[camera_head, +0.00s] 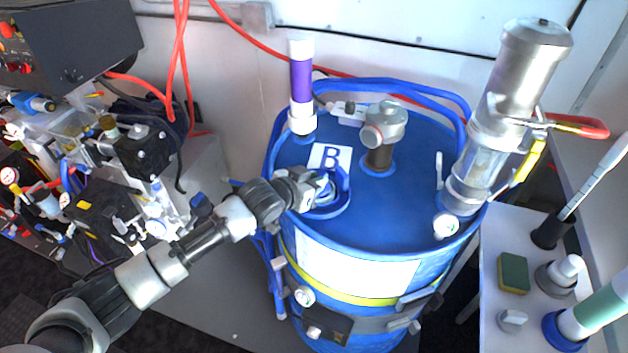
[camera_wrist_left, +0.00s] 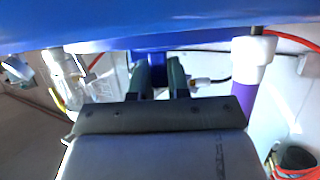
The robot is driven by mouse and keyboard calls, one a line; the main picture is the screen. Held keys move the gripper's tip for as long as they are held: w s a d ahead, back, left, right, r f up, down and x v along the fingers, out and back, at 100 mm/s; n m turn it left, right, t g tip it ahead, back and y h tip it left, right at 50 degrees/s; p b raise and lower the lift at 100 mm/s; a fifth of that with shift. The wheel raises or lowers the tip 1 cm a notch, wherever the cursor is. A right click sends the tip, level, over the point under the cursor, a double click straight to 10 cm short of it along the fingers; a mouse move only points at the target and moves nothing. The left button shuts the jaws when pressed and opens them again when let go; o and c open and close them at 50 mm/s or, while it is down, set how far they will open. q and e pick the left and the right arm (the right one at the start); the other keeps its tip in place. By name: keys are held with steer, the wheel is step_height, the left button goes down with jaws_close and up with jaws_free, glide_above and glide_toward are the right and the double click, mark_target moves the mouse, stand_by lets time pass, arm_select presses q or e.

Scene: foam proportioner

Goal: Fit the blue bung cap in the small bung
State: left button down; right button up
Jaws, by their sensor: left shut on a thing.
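A blue drum (camera_head: 400,215) marked with a "B" label stands in the middle of the head view. My left gripper (camera_head: 322,187) is low over the drum's top, at its near left side, just below the label. In the left wrist view my two dark fingers (camera_wrist_left: 159,80) are shut on a small blue piece (camera_wrist_left: 157,58), which looks like the blue bung cap. It is close to the blue drum top (camera_wrist_left: 120,30), at the upper edge of that view. The small bung is hidden or too small to make out at the gripper. I cannot tell whether the cap touches it.
A purple and white tube (camera_head: 301,80) stands at the drum's back left. A grey fitting (camera_head: 383,128) rises mid-drum, and a metal cylinder with a clear section (camera_head: 500,110) stands at the right. A white table (camera_head: 500,225) holds a sponge (camera_head: 514,273).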

arm_select(q)
steer(key=c, duration=1.4)
jaws_free()
steer(key=p+v, duration=0.2)
steer(key=shift+s+a+r+p, duration=0.1)
steer(key=shift+r+p, duration=0.15)
steer(key=shift+p, duration=0.15)
steer(key=p+v, duration=0.5)
steer(key=v, duration=0.1)
steer(key=p+v, duration=0.2)
steer(key=shift+s+a, duration=0.25)
steer(key=shift+s, duration=0.05)
steer(key=shift+f, duration=0.1)
